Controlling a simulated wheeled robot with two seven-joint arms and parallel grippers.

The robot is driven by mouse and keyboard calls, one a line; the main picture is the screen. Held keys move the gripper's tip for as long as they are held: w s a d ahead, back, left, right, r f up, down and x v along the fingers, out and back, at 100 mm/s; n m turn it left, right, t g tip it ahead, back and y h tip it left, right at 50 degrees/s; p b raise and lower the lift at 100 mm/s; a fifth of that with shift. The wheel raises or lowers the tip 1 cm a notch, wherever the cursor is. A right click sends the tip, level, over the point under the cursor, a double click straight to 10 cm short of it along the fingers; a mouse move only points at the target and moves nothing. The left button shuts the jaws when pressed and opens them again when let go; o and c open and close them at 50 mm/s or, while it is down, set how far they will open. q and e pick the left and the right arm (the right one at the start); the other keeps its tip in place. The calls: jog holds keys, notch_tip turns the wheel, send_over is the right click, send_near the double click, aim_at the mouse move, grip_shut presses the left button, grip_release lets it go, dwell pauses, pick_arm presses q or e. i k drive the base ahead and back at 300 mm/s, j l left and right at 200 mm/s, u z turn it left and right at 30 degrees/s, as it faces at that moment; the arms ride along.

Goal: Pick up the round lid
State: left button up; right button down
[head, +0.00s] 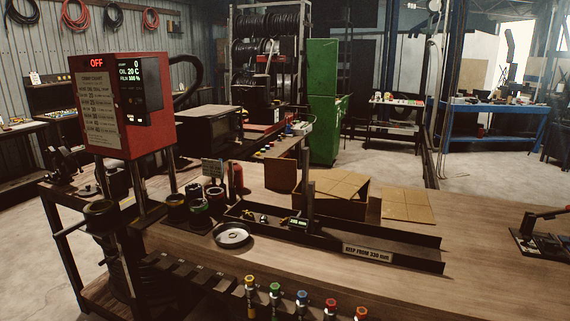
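Neither of my grippers shows in the head view.
Dark round dies or cups (198,205) stand close behind the lid. A red machine (122,105) reading OFF rises at the left. Several colour-capped fittings (302,298) line the front edge. Cardboard boxes (338,190) stand behind the trough. The bench's right side is mostly clear.

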aim_at(90, 190)
jog(key=i+j+z, duration=0.1)
jog(key=j, duration=0.55)
jog(key=i+j+z, duration=0.1)
jog(key=j, duration=0.55)
jog(key=i+j, duration=0.15)
jog(key=j, duration=0.5)
jog(key=i+j+z, duration=0.1)
jog(key=j+z, duration=0.25)
jog(key=j, duration=0.7)
jog(key=j+z, duration=0.3)
jog(key=j, duration=0.75)
jog(key=j+z, duration=0.3)
jog(key=j, duration=0.8)
jog(key=j+z, duration=0.35)
jog(key=j, duration=0.75)
jog(key=j+z, duration=0.1)
jog(key=j, duration=0.6)
jog(key=k+j+z, duration=0.15)
jog(key=j, duration=0.55)
jog(key=j+z, duration=0.1)
jog(key=j, duration=0.65)
jog(key=k, duration=0.05)
